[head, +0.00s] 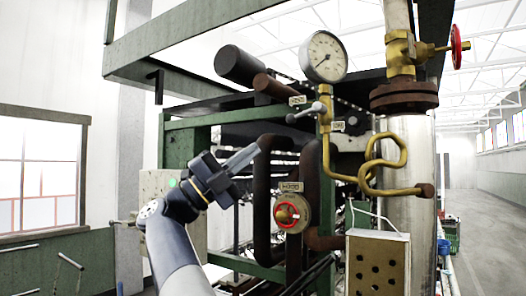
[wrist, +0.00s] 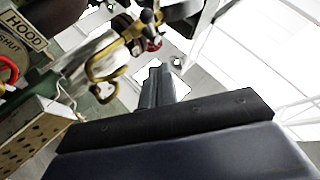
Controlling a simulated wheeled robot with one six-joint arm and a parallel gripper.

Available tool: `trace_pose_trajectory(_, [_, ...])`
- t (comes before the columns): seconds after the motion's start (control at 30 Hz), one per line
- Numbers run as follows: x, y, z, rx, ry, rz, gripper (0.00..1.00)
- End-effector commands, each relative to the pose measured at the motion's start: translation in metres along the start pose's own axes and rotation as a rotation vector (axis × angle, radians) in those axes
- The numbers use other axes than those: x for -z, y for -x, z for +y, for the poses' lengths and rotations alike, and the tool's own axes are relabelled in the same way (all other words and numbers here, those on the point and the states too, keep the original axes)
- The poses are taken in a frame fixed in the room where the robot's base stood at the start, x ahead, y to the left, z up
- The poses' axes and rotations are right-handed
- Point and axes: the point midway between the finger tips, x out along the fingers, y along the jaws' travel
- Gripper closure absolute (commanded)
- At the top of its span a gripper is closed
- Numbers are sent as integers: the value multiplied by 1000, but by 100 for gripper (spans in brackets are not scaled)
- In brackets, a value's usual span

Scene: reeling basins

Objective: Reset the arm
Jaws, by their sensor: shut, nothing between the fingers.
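My gripper (head: 242,157) is raised at the end of my arm in the head view, left of the brown pipes and pointing up to the right. Its fingers are together with nothing held. In the wrist view my gripper's closed fingers (wrist: 158,84) stand up from the dark gripper body, with the white roof and brass pipe behind them. I cannot tell from the head view how close the fingertips are to the dark pipe behind.
A pressure gauge (head: 324,56), a red-rimmed valve wheel (head: 291,213) and a curled brass pipe (head: 384,165) are on the machine. A perforated metal box (head: 377,264) stands lower right. A red handwheel (head: 456,46) is at upper right. A window (head: 40,170) is at left; the right-hand aisle floor is open.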

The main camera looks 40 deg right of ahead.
Motion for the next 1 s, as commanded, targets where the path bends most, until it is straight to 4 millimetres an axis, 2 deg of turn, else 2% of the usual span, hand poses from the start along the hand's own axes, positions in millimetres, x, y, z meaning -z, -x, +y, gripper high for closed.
trace_pose_trajectory(0.13, [0, 6, 0, 1, 0, 1, 100])
trace_pose_trajectory(0.7, [0, 4, -1, 0, 0, 1, 100])
trace_pose_trajectory(0.87, [1, -9, -1, 0, 0, 2, 100])
trace_pose_trajectory(1.0, [2, -34, -1, 1, 1, 4, 100])
